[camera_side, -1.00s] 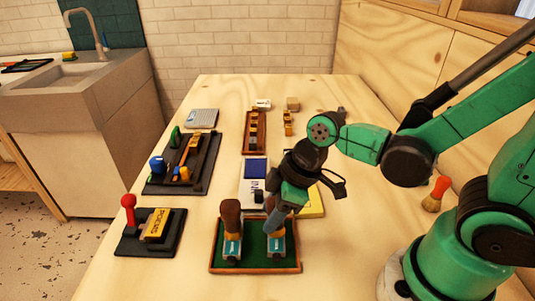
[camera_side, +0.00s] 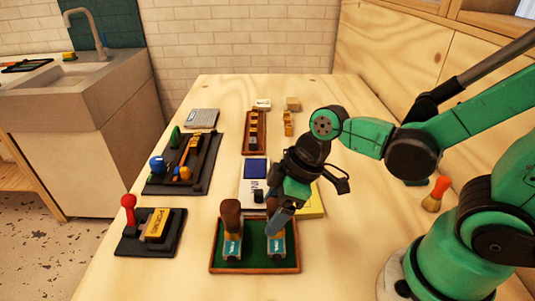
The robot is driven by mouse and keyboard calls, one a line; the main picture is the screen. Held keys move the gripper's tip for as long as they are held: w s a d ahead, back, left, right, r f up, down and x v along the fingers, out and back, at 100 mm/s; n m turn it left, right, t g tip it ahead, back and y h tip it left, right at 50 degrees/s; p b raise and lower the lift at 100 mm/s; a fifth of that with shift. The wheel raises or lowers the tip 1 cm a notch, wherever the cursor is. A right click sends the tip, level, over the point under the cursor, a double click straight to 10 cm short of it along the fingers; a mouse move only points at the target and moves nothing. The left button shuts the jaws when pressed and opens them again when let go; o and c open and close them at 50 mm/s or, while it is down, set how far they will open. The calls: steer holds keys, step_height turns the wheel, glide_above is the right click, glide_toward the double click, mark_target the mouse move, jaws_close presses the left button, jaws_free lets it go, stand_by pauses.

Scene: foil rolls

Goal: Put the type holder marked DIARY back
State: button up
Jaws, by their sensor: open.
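Two type holders with brown handles and pale blue-and-white labelled bodies stand upright in a green-lined wooden tray (camera_side: 255,268) at the front. The left type holder (camera_side: 231,232) is in clear view. The right type holder (camera_side: 276,245) is partly covered by my gripper (camera_side: 273,218), which is over its top. The labels are too small to read, so I cannot tell which one is marked DIARY. My gripper is open, its fingers pointing down at the right holder's handle. I cannot tell whether they touch it.
A black stand with a red-knobbed lever and yellow block (camera_side: 157,227) is at the left. Behind it lies a black tray of tools (camera_side: 205,180). A blue pad (camera_side: 256,169), a yellow pad (camera_side: 316,204) and a narrow wooden rack (camera_side: 246,145) are further back.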

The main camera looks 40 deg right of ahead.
steer(key=v, duration=1.1)
steer(key=w+d+f+m+t+h, duration=0.3)
steer(key=w+d+m+t, duration=0.1)
steer(key=m, duration=0.5)
steer(key=shift+d, duration=0.2)
steer(key=shift+w, duration=0.15)
steer(key=shift+c, duration=0.2)
